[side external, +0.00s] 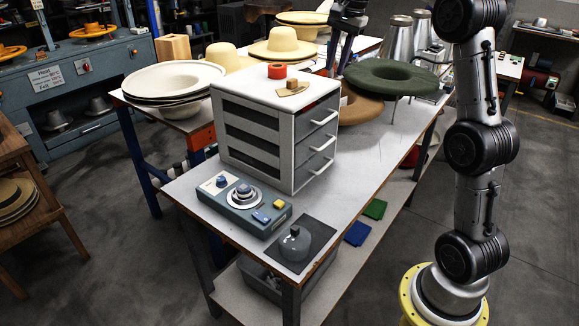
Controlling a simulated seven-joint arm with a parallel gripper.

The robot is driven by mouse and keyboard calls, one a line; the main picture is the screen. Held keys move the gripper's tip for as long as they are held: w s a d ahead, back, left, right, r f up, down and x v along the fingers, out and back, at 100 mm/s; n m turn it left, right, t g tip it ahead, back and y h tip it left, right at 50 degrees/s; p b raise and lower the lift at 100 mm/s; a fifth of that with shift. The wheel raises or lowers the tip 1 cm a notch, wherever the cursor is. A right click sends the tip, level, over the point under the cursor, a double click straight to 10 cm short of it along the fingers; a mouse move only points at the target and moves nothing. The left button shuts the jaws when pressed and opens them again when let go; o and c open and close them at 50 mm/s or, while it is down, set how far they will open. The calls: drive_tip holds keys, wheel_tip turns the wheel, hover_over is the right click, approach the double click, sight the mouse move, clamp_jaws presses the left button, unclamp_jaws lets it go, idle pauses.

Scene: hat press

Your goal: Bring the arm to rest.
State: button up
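My arm rises from its yellow base ring at the right and leaves the top of the picture. My dark gripper (341,62) hangs down from the top edge, above and behind the white drawer cabinet (303,97). Its two fingers are spread apart, with nothing visible between them. Near the gripper, to the right, lies a dark green round felt brim (392,76). A brown felt piece (362,108) lies partly hidden behind the cabinet. I cannot tell the exact distance from the fingertips to these pieces.
A control box (237,206) and a grey rounded tool (295,243) on a dark mat stand at the table's front. Pale hats (283,45) and metal cones (400,40) stand behind.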

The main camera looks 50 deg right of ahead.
drive_tip(key=s+a+r+n+t, duration=0.1)
drive_tip(key=s+a+r, duration=0.15)
drive_tip(key=a, duration=0.25)
drive_tip(key=s+a+r+n, duration=0.1)
drive_tip(key=s+a+r, duration=0.1)
drive_tip(key=a+r, duration=0.3)
drive_tip(key=s+a+f+n+t, duration=0.1)
drive_tip(key=s+a+f+n, duration=0.25)
drive_tip(key=s+a, duration=0.45)
drive_tip(key=s+a+f+n, duration=0.2)
drive_tip(key=s+f+n, duration=0.4)
drive_tip(key=f, duration=0.1)
drive_tip(key=s+a+f+n+t, duration=0.1)
drive_tip(key=s+a+f+n, duration=0.1)
drive_tip(key=s+f+n, duration=0.4)
drive_tip(key=shift+s+a+f, duration=0.3)
drive_tip(key=shift+a+f, duration=0.1)
drive_tip(key=shift+f, duration=0.35)
